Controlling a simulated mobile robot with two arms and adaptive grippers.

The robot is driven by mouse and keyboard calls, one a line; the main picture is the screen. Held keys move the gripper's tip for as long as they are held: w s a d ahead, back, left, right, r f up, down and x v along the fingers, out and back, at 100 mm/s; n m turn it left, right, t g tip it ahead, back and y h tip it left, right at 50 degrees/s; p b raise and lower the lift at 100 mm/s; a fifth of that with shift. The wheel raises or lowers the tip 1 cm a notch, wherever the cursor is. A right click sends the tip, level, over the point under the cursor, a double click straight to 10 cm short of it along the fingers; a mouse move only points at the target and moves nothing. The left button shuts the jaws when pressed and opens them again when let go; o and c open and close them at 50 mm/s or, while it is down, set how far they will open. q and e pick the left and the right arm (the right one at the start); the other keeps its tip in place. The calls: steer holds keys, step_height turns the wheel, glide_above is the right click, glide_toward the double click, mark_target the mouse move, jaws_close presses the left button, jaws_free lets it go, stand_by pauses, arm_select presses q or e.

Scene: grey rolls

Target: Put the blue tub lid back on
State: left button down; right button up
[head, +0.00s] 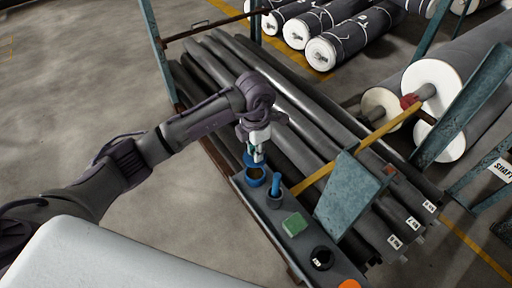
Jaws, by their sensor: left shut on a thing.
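The blue tub (256,182) stands open at the far end of a narrow grey shelf (313,238), with something brown inside. My left gripper (258,157) is above the tub, pointing down. It is shut on the blue lid (249,160), which is partly hidden by the fingers. The lid appears tilted and just over the tub's far rim; I cannot tell whether it touches. My right gripper is out of view.
Beside the tub stands a dark cup (274,200) with a blue-handled tool (276,183). A green block (294,224), a black ring (321,258) and an orange item (349,285) lie nearer. Long grey rolls (305,125) and a teal bracket (351,193) are behind the shelf.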

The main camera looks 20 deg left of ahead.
arm_select(q)
steer(key=shift+w+f+b, duration=0.1)
steer(key=shift+f+b, duration=0.15)
steer(key=shift+b, duration=0.05)
steer(key=shift+f+b, duration=0.5)
steer(key=shift+f, duration=0.05)
step_height(320, 180, down, 4)
steer(key=b, duration=0.3)
steer(key=shift+f, duration=0.1)
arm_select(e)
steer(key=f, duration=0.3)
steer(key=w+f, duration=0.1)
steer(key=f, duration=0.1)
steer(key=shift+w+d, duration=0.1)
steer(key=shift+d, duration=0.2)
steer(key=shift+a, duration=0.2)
arm_select(q)
steer(key=shift+b, duration=0.65)
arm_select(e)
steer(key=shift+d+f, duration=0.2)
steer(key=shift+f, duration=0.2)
arm_select(q)
steer(key=shift+f, duration=0.2)
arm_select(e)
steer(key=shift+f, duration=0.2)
arm_select(q)
steer(key=shift+f+b, duration=0.75)
steer(key=shift+b, duration=0.05)
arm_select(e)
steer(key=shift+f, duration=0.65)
